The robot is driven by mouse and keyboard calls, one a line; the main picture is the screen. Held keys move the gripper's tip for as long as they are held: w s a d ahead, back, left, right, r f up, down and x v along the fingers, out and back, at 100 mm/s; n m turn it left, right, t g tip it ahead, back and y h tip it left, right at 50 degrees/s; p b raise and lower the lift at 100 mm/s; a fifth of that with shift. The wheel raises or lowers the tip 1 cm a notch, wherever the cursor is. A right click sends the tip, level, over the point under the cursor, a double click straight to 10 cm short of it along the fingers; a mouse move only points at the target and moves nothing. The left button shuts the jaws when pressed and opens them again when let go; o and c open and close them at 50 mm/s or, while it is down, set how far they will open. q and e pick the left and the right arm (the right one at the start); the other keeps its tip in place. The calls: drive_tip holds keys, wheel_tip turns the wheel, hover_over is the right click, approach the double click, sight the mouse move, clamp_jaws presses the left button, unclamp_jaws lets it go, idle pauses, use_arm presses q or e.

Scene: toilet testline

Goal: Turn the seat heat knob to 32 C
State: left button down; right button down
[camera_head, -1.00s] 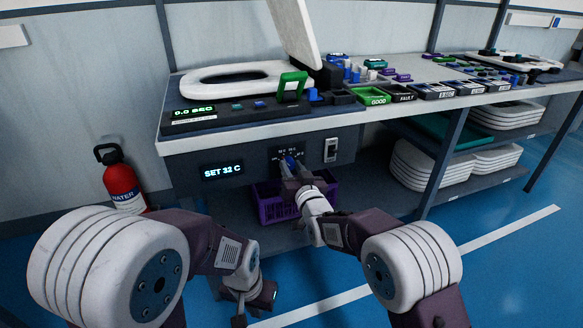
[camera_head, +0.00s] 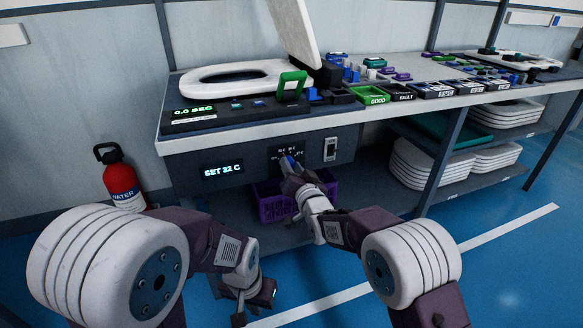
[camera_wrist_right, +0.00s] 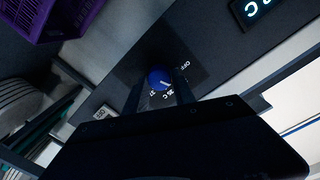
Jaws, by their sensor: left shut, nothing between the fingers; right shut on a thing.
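The seat heat knob (camera_head: 290,161) is a small blue dial on a dark panel under the bench top. In the right wrist view the blue knob (camera_wrist_right: 158,77) carries a white pointer line, with OFF and temperature labels around it, partly hidden. My right gripper (camera_head: 289,168) is at the panel; in the wrist view its fingers (camera_wrist_right: 160,90) sit on either side of the knob, shut on it. The display (camera_head: 222,170) left of the knob reads SET 32 C. My left gripper (camera_head: 240,318) hangs low above the floor, far from the panel, shut and empty.
A rocker switch (camera_head: 331,149) sits right of the knob. A purple crate (camera_head: 275,208) stands below, close under my right wrist. A toilet seat (camera_head: 225,80) and a timer box (camera_head: 195,113) are on the bench above. A red extinguisher (camera_head: 122,180) stands left.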

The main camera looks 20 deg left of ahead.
drive_tip(key=c, duration=1)
unclamp_jaws()
drive_tip(key=shift+c, duration=0.2)
drive_tip(key=v, duration=0.9)
drive_tip(key=shift+d, duration=0.1)
